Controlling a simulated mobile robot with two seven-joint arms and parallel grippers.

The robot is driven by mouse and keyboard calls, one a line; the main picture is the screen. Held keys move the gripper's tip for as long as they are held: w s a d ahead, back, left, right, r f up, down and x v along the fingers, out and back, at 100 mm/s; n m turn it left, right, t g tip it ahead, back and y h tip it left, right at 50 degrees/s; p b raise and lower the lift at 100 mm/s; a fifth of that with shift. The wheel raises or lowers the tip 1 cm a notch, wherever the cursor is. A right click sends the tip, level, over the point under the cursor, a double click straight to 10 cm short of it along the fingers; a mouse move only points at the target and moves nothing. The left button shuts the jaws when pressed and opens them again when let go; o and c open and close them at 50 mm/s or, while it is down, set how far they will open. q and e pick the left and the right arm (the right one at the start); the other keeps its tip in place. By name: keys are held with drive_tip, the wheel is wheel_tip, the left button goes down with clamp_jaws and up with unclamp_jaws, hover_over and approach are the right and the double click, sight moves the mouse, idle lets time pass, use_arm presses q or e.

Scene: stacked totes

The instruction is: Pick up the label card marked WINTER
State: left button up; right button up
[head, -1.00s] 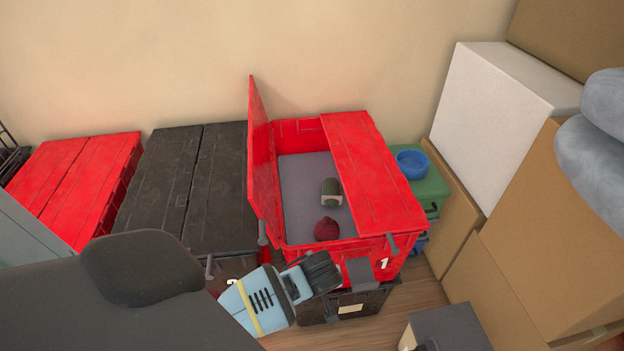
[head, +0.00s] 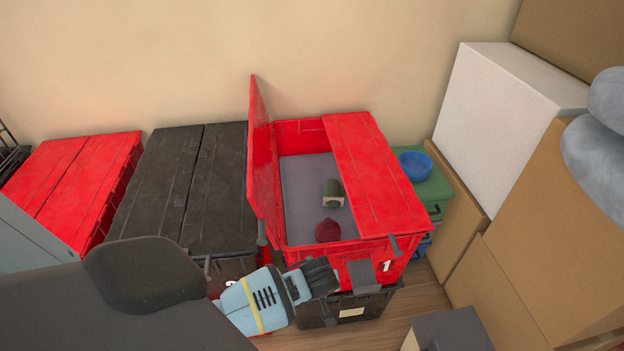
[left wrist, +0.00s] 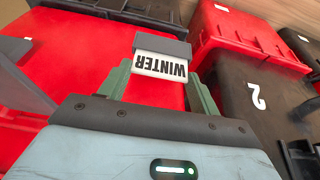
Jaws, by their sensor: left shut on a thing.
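The WINTER card (left wrist: 160,65) is a white label with black letters and a grey strip along one edge. In the left wrist view its lettering is upside down. My left gripper (left wrist: 158,82) is shut on it, with the green fingers at either side of the card. In the head view my left gripper (head: 322,278) is in front of the red tote marked 1 (head: 408,217), near its front wall. The card is hard to make out there. My right gripper is not in view.
The red tote's left lid flap stands up; inside lie a green-and-white item (head: 333,193) and a dark red item (head: 327,231). It sits on a black tote (head: 372,306). Closed black totes (head: 160,178) are at left. Cardboard boxes (head: 545,245) crowd the right.

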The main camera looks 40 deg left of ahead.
use_arm(q)
drive_tip(key=shift+c, duration=0.2)
drive_tip(key=shift+r, duration=0.15)
wheel_tip(320, 180, up, 4)
drive_tip(key=shift+f+p, duration=0.2)
drive_tip(key=shift+p, duration=0.5)
drive_tip(key=s+d+p, duration=0.1)
drive_tip(key=s+d, duration=0.1)
drive_tip(key=s, duration=0.5)
drive_tip(key=s+d+r+p, duration=0.1)
drive_tip(key=s+d, duration=0.1)
drive_tip(key=s, duration=0.6)
drive_tip(key=shift+s+d, duration=0.15)
drive_tip(key=shift+d, duration=0.1)
drive_tip(key=shift+r, duration=0.1)
